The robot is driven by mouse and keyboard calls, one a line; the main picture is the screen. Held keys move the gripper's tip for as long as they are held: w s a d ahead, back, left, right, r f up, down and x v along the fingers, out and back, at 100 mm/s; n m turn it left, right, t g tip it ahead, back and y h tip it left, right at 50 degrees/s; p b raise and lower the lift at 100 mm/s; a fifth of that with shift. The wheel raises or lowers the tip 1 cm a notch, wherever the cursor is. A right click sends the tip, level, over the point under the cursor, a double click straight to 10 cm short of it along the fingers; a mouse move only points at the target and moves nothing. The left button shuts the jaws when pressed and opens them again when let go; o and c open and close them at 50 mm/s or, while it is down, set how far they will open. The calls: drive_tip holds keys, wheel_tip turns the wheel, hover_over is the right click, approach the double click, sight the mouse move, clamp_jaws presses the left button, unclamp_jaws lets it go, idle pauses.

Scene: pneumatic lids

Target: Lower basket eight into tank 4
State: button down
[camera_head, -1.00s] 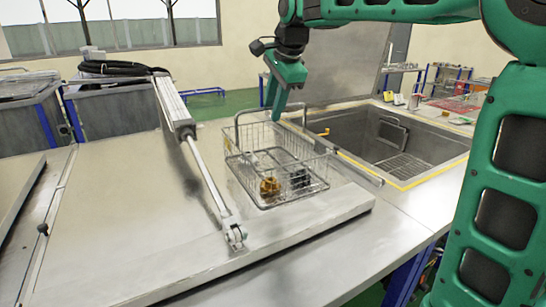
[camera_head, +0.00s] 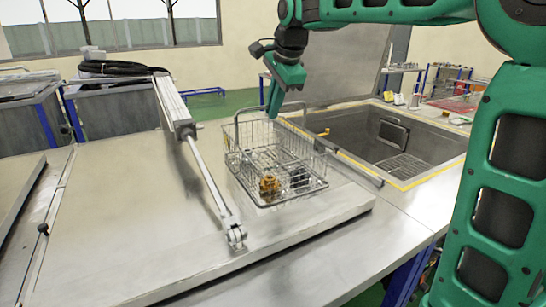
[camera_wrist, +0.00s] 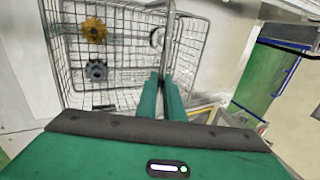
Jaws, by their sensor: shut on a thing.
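A wire basket (camera_head: 240,172) is over the closed metal lid, left of the open tank. It also shows in the wrist view (camera_wrist: 62,60). It holds an orange-brown gear-like part (camera_head: 269,185) and a dark grey part (camera_head: 299,178). My gripper (camera_head: 273,108) is above the basket, shut on its tall wire handle (camera_head: 237,125); the fingers (camera_wrist: 163,95) show close together in the wrist view. I cannot tell whether the basket touches the lid. The open tank (camera_head: 352,128) has a yellow-edged rim and a rack inside. No numbers are readable on basket or tank.
A pneumatic cylinder (camera_head: 207,165) slants across the closed lid (camera_head: 120,220), just left of the basket. A raised lid (camera_head: 345,65) stands behind the open tank. A bar (camera_head: 360,172) lies along the tank's near left edge. More tanks (camera_head: 115,108) are at the back left.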

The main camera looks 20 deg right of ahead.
drive_tip(key=shift+r, duration=1.45)
idle(0.3)
